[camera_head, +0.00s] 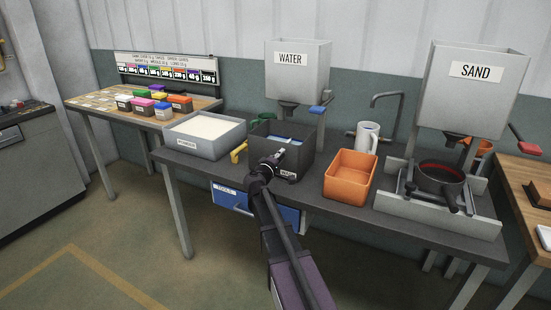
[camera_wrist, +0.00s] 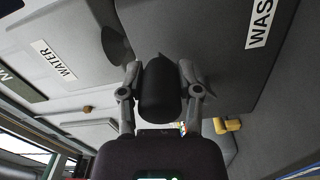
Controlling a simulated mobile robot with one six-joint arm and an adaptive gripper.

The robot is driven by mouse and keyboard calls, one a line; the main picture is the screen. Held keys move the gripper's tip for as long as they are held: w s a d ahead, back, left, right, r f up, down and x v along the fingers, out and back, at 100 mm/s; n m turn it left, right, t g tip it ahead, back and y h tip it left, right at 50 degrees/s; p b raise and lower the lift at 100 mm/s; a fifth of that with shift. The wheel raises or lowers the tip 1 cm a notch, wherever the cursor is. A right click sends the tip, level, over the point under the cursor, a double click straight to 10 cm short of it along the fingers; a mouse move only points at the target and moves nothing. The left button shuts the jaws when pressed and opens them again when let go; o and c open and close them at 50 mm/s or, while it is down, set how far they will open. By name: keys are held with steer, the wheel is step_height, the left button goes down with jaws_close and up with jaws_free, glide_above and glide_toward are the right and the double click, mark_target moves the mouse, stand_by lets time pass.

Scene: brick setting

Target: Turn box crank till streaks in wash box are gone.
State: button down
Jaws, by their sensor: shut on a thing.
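The dark grey wash box (camera_head: 305,160) stands on the bench in the middle of the head view, with blue and pale patches inside. Its label side (camera_wrist: 285,45) also shows in the wrist view. My gripper (camera_head: 274,161) is at its front. In the wrist view my gripper (camera_wrist: 160,80) has its two fingers on either side of a dark rounded handle (camera_wrist: 158,95) and is shut on it. The handle looks like the box crank; its link to the box is hidden. My gripper and arm hide part of the box front. Streaks cannot be made out clearly.
A yellow handle (camera_head: 238,152) sticks out left of the wash box, beside a white-filled grey tray (camera_head: 208,147). The water tank (camera_head: 297,80) stands behind. An orange bin (camera_head: 349,180), a white mug (camera_head: 367,137) and the sand tank (camera_head: 470,95) are to the right.

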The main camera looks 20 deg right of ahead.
steer(key=shift+c, duration=2.4)
jaws_free()
steer(key=shift+w+d+r, duration=0.1)
steer(key=shift+w+d, duration=0.15)
steer(key=shift+d, duration=0.15)
steer(key=shift+o, duration=0.9)
steer(key=shift+d+f, duration=0.15)
steer(key=shift+f, duration=0.05)
steer(key=shift+s+a, duration=0.2)
steer(key=shift+a, duration=0.35)
steer(key=v, duration=1.1)
steer(key=shift+s, duration=0.2)
steer(key=shift+r, duration=0.15)
